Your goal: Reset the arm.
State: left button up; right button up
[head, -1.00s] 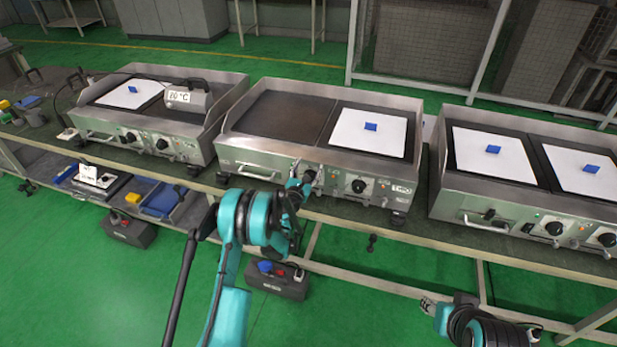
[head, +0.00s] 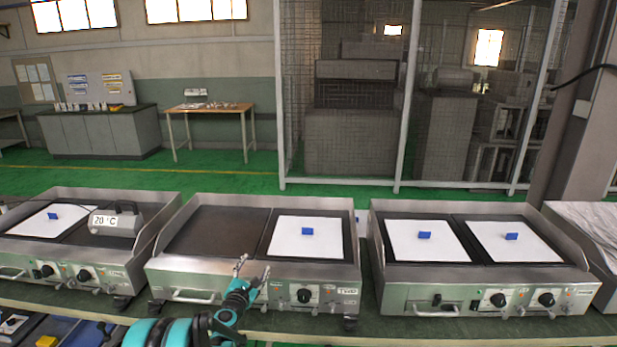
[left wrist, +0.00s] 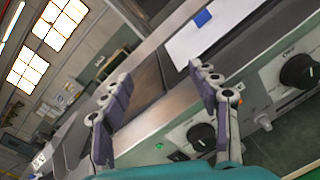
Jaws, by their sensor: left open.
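My left gripper (head: 252,270) is open and empty in front of the middle griddle (head: 212,231), close to its front panel. In the left wrist view the two spread fingers (left wrist: 158,92) show with the griddle front and its knobs behind them. One finger overlaps the panel in the picture; I cannot tell whether it touches. The left forearm, teal and black, comes up from the bottom of the head view. My right gripper is out of the head view.
A left griddle (head: 160,205) carries a box marked 20 °C (head: 117,222). A right griddle (head: 590,275) has two white sheets with blue blocks. The middle griddle has one white sheet (head: 290,241) with a blue block (head: 307,231). Behind is open green floor (head: 200,178) and a mesh cage.

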pick_arm(q)
jog(key=s+d+r+m+g+h, duration=0.1)
jog(key=s+d+r+m+g, duration=0.1)
jog(key=s+d+r+m, duration=0.25)
jog(key=s+d+r+m+g+h, duration=0.1)
jog(key=s+r+m, duration=0.2)
jog(key=s+m, duration=0.35)
jog(key=s+d+r+m+g, duration=0.25)
jog(key=s+r+m, duration=0.2)
jog(key=s, duration=0.25)
jog(key=s+f+m+g+y, duration=0.1)
jog(key=s+m, duration=0.7)
jog(key=s, duration=0.8)
jog(key=shift+f+g, duration=0.75)
jog(key=shift+f, duration=0.2)
jog(key=s+a+f+m+y, duration=0.1)
jog(key=s, duration=0.3)
jog(key=s+a+f+m+g+y, duration=0.1)
jog(key=s+a+f+m, duration=0.1)
jog(key=s, duration=0.2)
jog(key=s+a+f+m+g+y, duration=0.1)
jog(key=s+f+m, duration=0.1)
jog(key=s, duration=0.3)
jog(key=shift+a+f, duration=0.2)
jog(key=shift+a, duration=0.15)
jog(key=shift+c, duration=0.4)
